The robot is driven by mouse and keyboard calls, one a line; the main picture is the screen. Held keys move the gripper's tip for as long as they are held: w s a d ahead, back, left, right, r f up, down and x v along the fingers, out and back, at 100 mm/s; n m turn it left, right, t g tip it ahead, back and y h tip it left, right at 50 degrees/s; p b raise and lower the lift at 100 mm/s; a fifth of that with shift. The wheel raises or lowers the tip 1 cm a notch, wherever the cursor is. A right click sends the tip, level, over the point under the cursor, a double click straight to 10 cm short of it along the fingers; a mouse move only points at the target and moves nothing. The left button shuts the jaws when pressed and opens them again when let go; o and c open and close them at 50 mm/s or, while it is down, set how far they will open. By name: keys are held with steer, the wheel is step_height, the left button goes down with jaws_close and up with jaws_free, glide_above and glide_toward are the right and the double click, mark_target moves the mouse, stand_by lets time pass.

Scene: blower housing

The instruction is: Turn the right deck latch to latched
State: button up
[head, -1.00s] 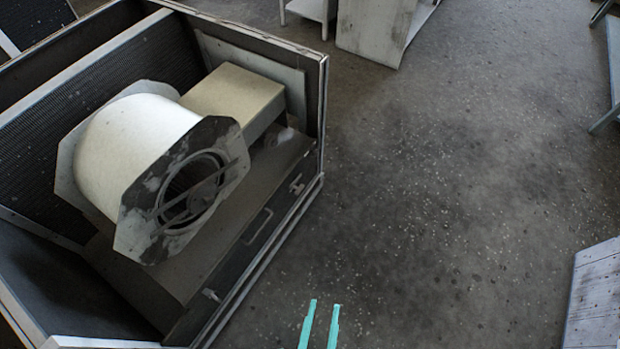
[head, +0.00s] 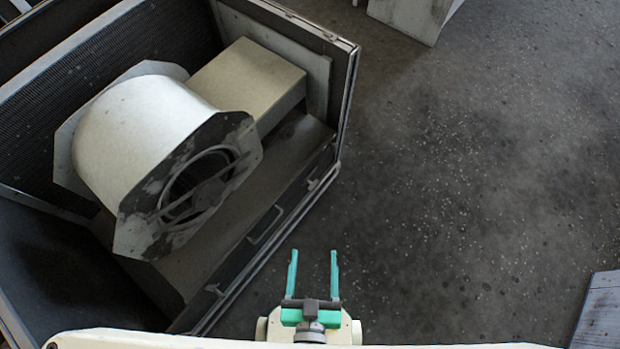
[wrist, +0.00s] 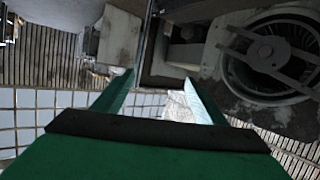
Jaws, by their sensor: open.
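The blower housing (head: 345,110) is an open metal box on the left of the head view. The right deck latch (head: 313,184) is a small light piece at the far right end of the deck's front face. Its turn is too small to tell. The left deck latch (head: 213,289) is at the near end, with a bar handle (head: 265,226) between them. My gripper (head: 314,254) has two teal fingers, apart and empty, in front of the housing and below the right latch in the picture. In the wrist view my gripper (wrist: 159,80) points toward the housing; I cannot make out the latch there.
A cream blower drum (head: 140,125) with a dark round inlet (head: 200,187) sits on the deck (head: 235,205), beside a beige box (head: 247,78). A grey-white panel (head: 600,312) stands at lower right.

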steer(key=w+d+f+n+g, duration=0.1)
steer(key=w+f+g, duration=0.15)
steer(key=f, duration=0.55)
steer(key=w+d+f+n+g, duration=0.1)
steer(key=w+f, duration=0.3)
steer(key=f, duration=0.3)
steer(key=n+g+y, duration=0.4)
steer(key=n+g, duration=0.4)
glide_toward(314, 185)
steer(key=x, duration=0.7)
steer(key=shift+c, duration=0.6)
steer(key=c, duration=1.4)
steer(key=shift+f, duration=0.1)
